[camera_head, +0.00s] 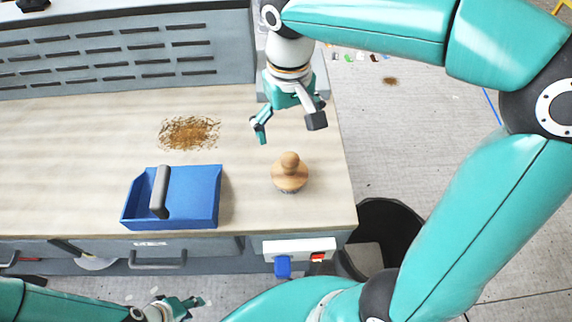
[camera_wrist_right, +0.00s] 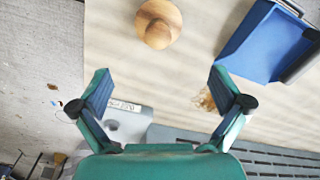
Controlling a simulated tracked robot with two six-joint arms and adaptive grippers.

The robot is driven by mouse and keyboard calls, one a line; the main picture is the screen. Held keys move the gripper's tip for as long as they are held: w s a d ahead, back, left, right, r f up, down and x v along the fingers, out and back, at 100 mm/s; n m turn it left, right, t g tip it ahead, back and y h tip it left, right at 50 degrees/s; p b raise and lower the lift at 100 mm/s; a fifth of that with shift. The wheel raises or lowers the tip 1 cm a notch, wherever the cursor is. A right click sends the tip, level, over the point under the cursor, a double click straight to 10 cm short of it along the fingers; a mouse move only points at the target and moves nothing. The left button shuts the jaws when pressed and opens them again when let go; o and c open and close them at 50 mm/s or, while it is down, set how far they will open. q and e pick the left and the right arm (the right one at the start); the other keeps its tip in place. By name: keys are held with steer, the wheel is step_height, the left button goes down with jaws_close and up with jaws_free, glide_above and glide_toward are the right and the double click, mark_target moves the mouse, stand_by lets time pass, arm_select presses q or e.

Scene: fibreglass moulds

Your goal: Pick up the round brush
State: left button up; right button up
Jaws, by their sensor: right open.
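The round brush (camera_head: 290,173) stands on the wooden workbench with its wooden knob up, near the bench's right end. It also shows in the right wrist view (camera_wrist_right: 158,24), at the top, seen from above. My right gripper (camera_head: 289,128) is open and empty, behind the brush and above the bench. In the wrist view its fingers (camera_wrist_right: 160,85) are spread wide and the brush lies beyond their tips, apart from them. My left gripper (camera_head: 180,307) is low at the bottom edge, in front of the bench and far from the brush; its opening is unclear.
A blue dustpan (camera_head: 190,212) with a grey handle lies left of the brush. A patch of brown debris (camera_head: 188,132) lies behind the dustpan. A slotted grey panel (camera_head: 120,50) stands along the back. A black bin (camera_head: 385,235) is on the floor at the bench's right end.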

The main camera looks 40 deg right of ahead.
mark_target(289, 157)
step_height(289, 157, down, 10)
steer(key=shift+s+r, duration=0.1)
steer(key=shift+s, duration=0.05)
steer(key=shift+d+f+p, duration=0.15)
steer(key=shift+f+p, duration=0.2)
steer(key=shift+f, duration=2.3)
steer(key=shift+c, duration=0.2)
steer(key=c, duration=1)
